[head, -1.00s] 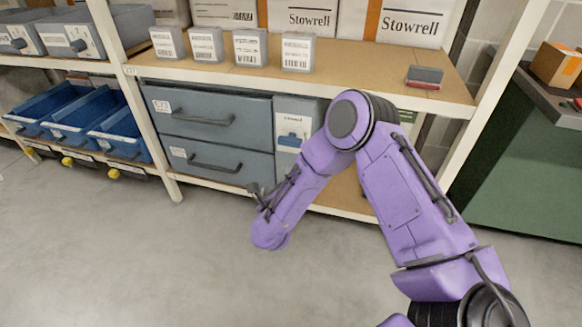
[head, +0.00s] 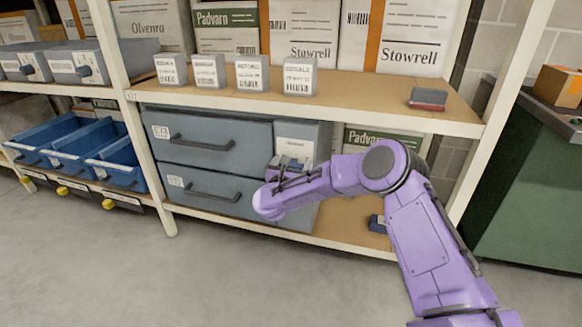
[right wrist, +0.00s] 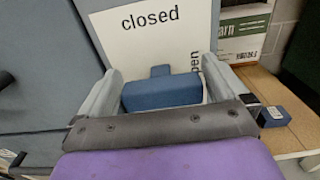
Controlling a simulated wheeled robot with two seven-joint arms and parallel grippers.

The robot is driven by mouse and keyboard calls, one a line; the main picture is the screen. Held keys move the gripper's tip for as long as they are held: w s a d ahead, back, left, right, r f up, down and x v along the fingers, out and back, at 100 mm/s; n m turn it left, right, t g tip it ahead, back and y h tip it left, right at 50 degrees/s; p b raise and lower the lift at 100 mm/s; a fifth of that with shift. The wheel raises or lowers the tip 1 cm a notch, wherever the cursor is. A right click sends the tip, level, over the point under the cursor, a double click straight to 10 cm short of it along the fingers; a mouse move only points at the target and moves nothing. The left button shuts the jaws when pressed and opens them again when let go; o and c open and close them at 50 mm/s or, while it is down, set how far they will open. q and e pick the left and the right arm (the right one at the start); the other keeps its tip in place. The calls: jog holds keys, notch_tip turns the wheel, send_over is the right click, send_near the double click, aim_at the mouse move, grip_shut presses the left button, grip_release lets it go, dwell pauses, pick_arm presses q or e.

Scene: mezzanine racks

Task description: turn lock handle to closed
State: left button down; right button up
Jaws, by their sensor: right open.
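The lock handle (right wrist: 162,93) is a blue block with a small tab on its upper edge, on a white plate (right wrist: 150,35) on the grey cabinet. The plate reads "closed" above the handle and "open", turned sideways, at its right. My right gripper (right wrist: 158,84) is open, with one finger on each side of the handle; I cannot tell whether they touch it. In the head view my right gripper (head: 288,163) is at the cabinet's narrow right panel, below the plate's upper part (head: 295,145), and largely covers the handle. My left gripper is not in view.
Two grey drawers (head: 208,133) with dark pulls are left of the panel. A small blue object (head: 377,223) lies on the lower shelf (head: 345,235) to the right. The upper shelf (head: 375,110) overhangs the cabinet and holds small labelled boxes (head: 250,74). The floor in front is clear.

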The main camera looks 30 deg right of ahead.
jog(key=c, duration=0.8)
jog(key=shift+n, duration=0.3)
jog(key=n, duration=0.2)
jog(key=n+p, duration=0.1)
jog(key=shift+w+a+n, duration=0.15)
jog(key=shift+a+n, duration=0.05)
jog(key=shift+n, duration=0.2)
jog(key=n, duration=0.2)
jog(key=n+p, duration=0.1)
jog(key=n, duration=0.1)
jog(key=shift+w+a+f+n, duration=0.1)
jog(key=shift+a+f+n, duration=0.05)
jog(key=shift+n, duration=0.15)
jog(key=n+p, duration=0.2)
jog(key=n, duration=0.2)
jog(key=shift+w+f, duration=0.1)
jog(key=shift+f, duration=0.1)
jog(key=shift+f+n+p, duration=0.15)
jog(key=shift+n+p, duration=0.15)
jog(key=shift+n, duration=0.95)
jog(key=shift+f+n+p, duration=0.15)
jog(key=shift+n+p, duration=0.15)
jog(key=shift+n, duration=0.95)
